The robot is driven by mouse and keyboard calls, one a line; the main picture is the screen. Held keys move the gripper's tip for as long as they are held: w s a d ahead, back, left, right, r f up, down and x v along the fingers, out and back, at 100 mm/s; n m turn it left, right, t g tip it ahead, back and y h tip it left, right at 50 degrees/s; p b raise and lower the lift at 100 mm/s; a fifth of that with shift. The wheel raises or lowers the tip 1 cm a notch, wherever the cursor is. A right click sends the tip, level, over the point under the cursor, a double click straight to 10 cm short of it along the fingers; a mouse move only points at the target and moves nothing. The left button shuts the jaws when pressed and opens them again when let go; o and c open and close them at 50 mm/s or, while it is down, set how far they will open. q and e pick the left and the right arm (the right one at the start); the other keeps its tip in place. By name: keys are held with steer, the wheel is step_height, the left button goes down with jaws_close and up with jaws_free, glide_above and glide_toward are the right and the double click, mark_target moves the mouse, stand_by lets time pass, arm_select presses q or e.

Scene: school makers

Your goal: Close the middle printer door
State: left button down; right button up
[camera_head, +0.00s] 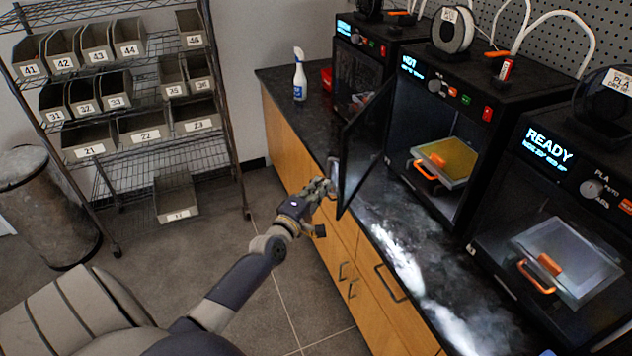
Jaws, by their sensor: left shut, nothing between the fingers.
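The middle printer (450,85) is a black box with a lit display and an orange-handled plate inside. Its dark framed door (364,150) stands wide open, swung out to the left over the counter front. My left gripper (328,187) is shut and empty at the lower outer edge of this door, on its left side. I cannot tell whether the fingers touch the door. My right gripper is not in view.
The right printer (560,200) reads READY, and the left printer (370,60) stands behind. A white spray bottle (299,78) is on the dark counter (290,110). A bin shelf (125,100) and a metal barrel (50,205) stand left; floor between is clear.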

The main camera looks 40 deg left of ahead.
arm_select(q)
steer(key=s+a+b, duration=0.6)
steer(key=s+b, duration=0.2)
steer(key=s, duration=0.2)
steer(key=w+d+p, duration=0.3)
steer(key=w+p, duration=0.1)
steer(key=w, duration=0.7)
steer(key=shift+w+r+m+h, duration=0.2)
steer(key=shift+r+m+h, duration=0.1)
steer(key=shift+r, duration=0.05)
steer(key=shift+d, duration=0.15)
